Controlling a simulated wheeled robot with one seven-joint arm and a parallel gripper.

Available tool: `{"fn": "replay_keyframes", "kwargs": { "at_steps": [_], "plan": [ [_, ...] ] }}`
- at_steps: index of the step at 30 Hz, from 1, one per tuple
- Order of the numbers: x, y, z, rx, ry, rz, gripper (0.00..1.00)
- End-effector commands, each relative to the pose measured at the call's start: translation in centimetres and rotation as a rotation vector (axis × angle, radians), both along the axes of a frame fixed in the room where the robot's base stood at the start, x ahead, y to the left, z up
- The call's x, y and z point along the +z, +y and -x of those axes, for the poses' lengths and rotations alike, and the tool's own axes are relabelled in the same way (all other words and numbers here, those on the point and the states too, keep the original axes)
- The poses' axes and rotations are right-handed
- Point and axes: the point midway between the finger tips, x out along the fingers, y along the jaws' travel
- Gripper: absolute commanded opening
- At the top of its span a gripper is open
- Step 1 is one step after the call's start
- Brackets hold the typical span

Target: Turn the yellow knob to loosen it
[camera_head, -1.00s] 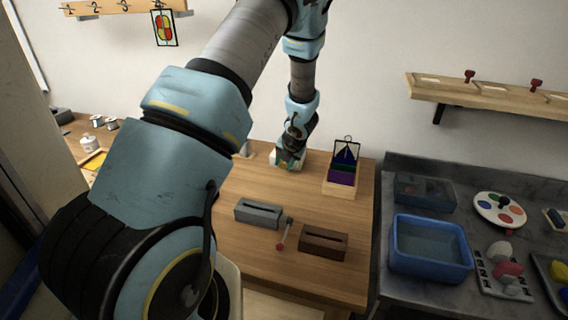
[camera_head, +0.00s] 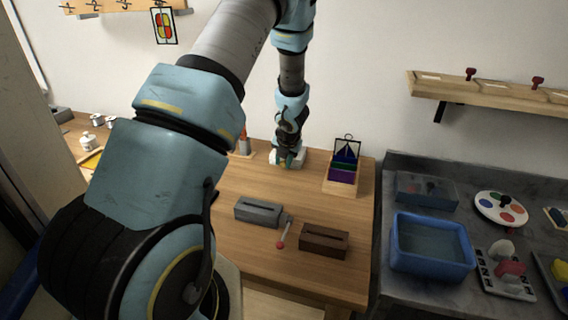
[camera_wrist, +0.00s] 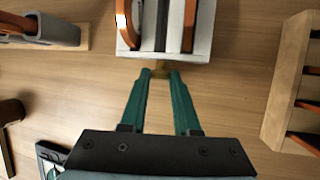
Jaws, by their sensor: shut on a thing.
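In the head view my gripper (camera_head: 287,161) is low over the back of the wooden table, at the white block, and the knob cannot be made out there.
A wooden box with coloured panels (camera_head: 341,188) stands to the right, and a tool holder (camera_wrist: 60,32) to the left. A grey slotted box (camera_head: 258,213), a brown slotted box (camera_head: 324,241) and a red-tipped lever (camera_head: 282,236) lie nearer. Bare tabletop lies between.

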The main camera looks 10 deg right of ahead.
Motion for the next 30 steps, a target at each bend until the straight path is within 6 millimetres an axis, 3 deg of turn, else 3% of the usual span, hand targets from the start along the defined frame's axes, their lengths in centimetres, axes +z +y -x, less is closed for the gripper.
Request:
{"fn": "replay_keyframes", "kwargs": {
  "at_steps": [18, 30],
  "plan": [
    [-0.1, 1.1, -0.6, 0.003, 0.216, 0.45, 0.0],
    [-0.2, 1.3, -0.7, 0.001, 0.294, 0.609, 0.0]
  ]
}}
